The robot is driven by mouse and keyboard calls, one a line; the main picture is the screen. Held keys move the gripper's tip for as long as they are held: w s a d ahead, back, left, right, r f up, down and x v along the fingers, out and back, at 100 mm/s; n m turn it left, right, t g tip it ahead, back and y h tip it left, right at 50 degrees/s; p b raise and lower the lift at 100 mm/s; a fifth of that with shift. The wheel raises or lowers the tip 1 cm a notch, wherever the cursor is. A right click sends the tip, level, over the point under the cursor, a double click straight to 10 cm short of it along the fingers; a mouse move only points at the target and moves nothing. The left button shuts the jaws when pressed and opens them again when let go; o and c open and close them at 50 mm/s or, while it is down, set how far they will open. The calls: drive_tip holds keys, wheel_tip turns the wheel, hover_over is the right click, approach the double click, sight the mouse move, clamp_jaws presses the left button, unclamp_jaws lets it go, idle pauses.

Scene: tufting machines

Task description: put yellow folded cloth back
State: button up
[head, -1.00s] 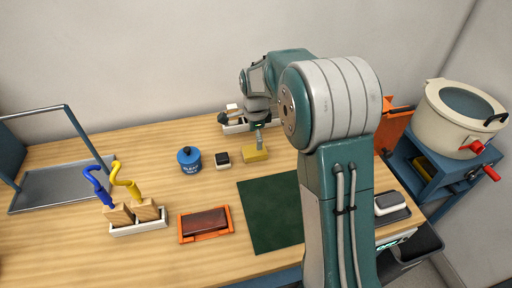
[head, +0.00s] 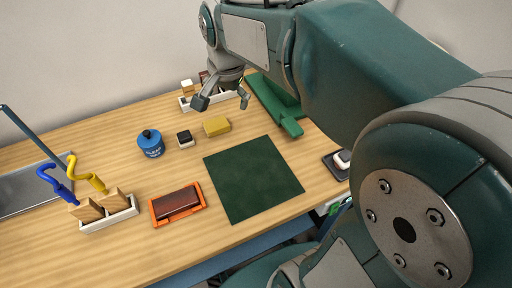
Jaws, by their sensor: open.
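The yellow folded cloth (head: 217,126) lies on the wooden table, between a small black-topped block and the dark green mat. My gripper (head: 222,102) is open and empty above and behind the cloth, apart from it, with its two fingers spread. My arm comes in from the right and covers much of the right side of the view.
A blue pot (head: 151,145) and the black-topped block (head: 185,139) stand left of the cloth. The green mat (head: 252,180) is bare. An orange tray (head: 178,204) and a white holder with hooked tools (head: 109,217) stand in front. A white bin (head: 190,103) is behind.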

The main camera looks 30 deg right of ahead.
drive_tip(key=s+f+n+t, duration=0.1)
drive_tip(key=s+n+t, duration=0.2)
drive_tip(key=s+n, duration=0.6)
drive_tip(key=s, duration=0.6)
drive_tip(key=shift+s+n, duration=0.4)
